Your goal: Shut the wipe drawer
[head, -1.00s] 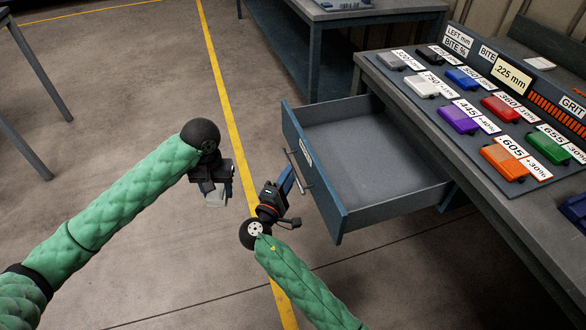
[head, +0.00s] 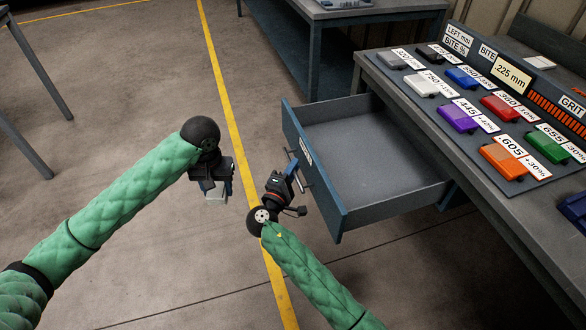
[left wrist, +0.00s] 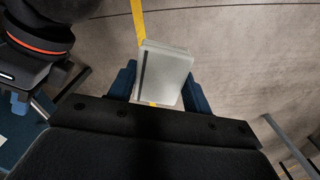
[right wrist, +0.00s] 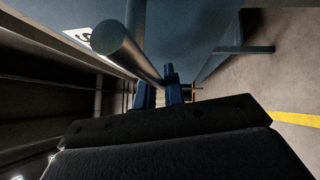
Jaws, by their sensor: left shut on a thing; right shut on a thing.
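The wipe drawer (head: 345,215) stands pulled out from the bench, with a blue front and a grey, empty inside. Its bar handle (head: 307,172) is on the front face; the bar also shows large in the right wrist view (right wrist: 125,45). My right gripper (head: 293,170) is at the handle, its fingers (right wrist: 160,92) shut on the bar. My left gripper (head: 215,187) is shut on a pale grey-white block (left wrist: 163,73) with a dark stripe. It holds the block above the floor, left of the drawer and apart from it.
The bench top (head: 450,130) carries a board with several coloured blocks and number labels, and a 225 mm sign (head: 511,75). Another blue bench (head: 300,50) stands at the back. Open floor with a yellow line (head: 235,100) lies left of the drawer.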

